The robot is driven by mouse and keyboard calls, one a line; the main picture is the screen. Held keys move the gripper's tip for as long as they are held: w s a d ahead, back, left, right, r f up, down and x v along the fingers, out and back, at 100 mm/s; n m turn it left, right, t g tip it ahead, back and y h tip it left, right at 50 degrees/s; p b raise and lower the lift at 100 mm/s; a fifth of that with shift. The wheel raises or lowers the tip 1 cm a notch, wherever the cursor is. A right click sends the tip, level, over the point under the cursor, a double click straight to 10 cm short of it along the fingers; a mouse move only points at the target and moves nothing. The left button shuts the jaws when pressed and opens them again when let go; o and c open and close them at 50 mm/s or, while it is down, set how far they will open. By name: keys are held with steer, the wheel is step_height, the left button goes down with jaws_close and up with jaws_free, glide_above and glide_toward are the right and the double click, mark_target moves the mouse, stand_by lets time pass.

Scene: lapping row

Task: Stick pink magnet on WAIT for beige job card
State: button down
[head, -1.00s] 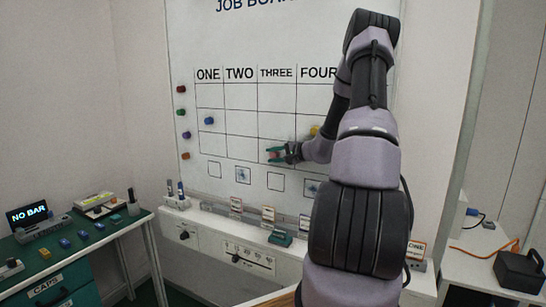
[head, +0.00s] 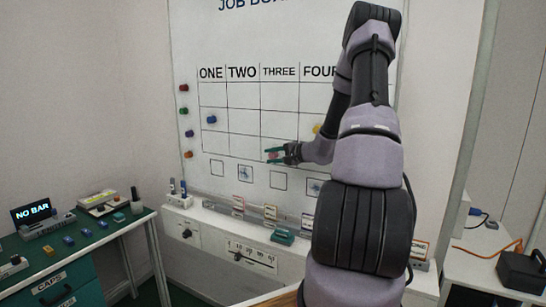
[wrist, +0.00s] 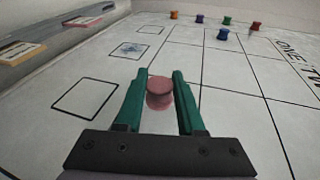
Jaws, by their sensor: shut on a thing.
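My gripper (head: 274,155) is shut on the pink magnet (wrist: 159,92), which sits between the green fingertips in the wrist view. In the head view the gripper is at the job board (head: 235,98), in the lower part of column THREE above the row of small squares. I cannot tell whether the magnet touches the board. I cannot make out which is beige, nor a WAIT label.
A blue magnet (head: 211,119) is on the grid in column ONE and a yellow one (head: 317,128) in column FOUR. Several magnets, with a red one (head: 184,87) on top, line the board's left edge. A teal block (head: 283,236) lies on the console below.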

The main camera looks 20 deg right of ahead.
mark_target(276, 97)
stand_by(0.3)
steer(key=s+a, duration=0.3)
steer(key=a, duration=0.1)
steer(key=shift+s+a, duration=0.4)
stand_by(0.3)
stand_by(1.2)
step_height(276, 97, up, 22)
steer(key=m+t+y, duration=0.1)
steer(key=t+y, duration=0.2)
steer(key=t, duration=0.2)
steer(key=shift+w+d, duration=0.9)
steer(key=shift+d, duration=0.25)
steer(key=shift+w+d, duration=0.9)
steer(key=shift+d, duration=0.3)
steer(key=shift+w+d, duration=0.9)
steer(key=shift+d, duration=0.25)
